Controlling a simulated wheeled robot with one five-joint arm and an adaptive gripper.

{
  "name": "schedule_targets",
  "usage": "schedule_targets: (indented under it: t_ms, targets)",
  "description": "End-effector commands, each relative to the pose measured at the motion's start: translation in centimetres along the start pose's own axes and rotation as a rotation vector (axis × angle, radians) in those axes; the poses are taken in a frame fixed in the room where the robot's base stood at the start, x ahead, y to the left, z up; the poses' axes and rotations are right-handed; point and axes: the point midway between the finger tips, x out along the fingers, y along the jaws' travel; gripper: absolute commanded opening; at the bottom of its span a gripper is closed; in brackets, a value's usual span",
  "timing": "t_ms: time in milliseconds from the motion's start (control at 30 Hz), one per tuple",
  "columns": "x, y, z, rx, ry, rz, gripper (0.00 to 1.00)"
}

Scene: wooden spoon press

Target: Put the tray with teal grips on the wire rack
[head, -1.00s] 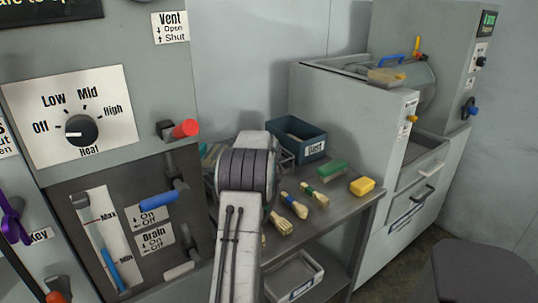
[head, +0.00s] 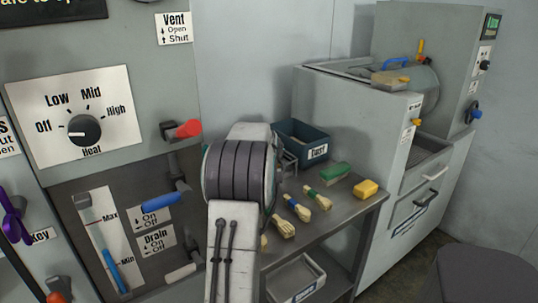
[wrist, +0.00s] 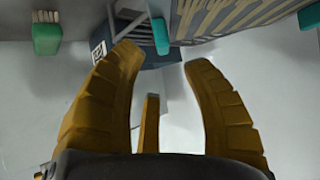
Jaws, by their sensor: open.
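In the wrist view my gripper (wrist: 162,62) is open, its mustard fingers spread with nothing between them. A tray with tan slat-like pieces (wrist: 240,14) shows at the top right, cut off by the picture edge. One teal grip (wrist: 160,37) is just beyond the fingertips, apart from them; another teal grip (wrist: 308,16) is at the right edge. In the head view my arm hides the gripper and the tray. A bit of wire frame, likely the wire rack (head: 289,161), shows beside my arm on the bench; the rest is hidden.
A dark blue Dust bin (head: 300,142) stands at the back of the metal bench (head: 345,205). A green brush (head: 334,173), a yellow block (head: 365,189) and several pale brushes (head: 297,208) lie in front. A control panel (head: 100,110) is close on the left; a dark stool (head: 480,275) is at right.

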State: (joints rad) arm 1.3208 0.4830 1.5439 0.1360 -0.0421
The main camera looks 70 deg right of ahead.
Motion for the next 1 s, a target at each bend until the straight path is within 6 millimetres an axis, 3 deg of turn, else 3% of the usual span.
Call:
schedule_targets:
  t_ms: [200, 400, 1000]
  targets:
    - [-2.8, 0.0, 0.0, 0.000, 0.002, 0.000, 0.44]
    - [-4.1, 0.0, 0.0, 0.000, 0.001, 0.000, 0.44]
    - [-4.5, 0.0, 0.0, 0.000, 0.000, 0.000, 0.44]
